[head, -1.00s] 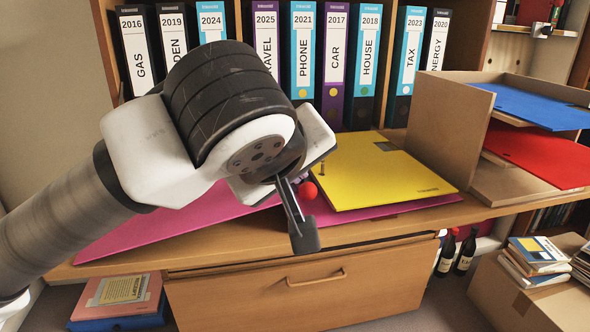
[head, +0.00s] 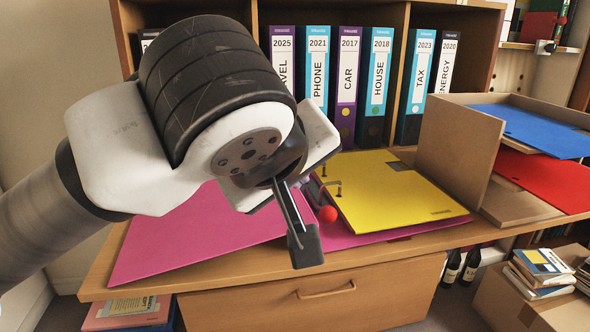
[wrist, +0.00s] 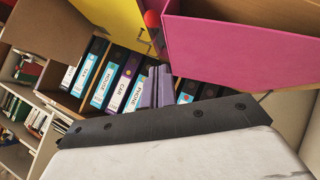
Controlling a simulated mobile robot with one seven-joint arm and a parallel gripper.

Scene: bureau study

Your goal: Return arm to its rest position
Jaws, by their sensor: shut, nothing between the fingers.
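My gripper (head: 305,246) is shut and empty. In the head view it hangs in the air in front of the desk, before the pink folder and left of the yellow folder. My arm comes in from the left edge and its wrist hides part of the shelf. In the wrist view, the gripper's fingers (wrist: 157,87) show near the middle, in front of the row of binders.
Binders (head: 377,80) fill the shelf behind. A tray with a blue folder (head: 540,130) and a red folder (head: 555,180) stands right.

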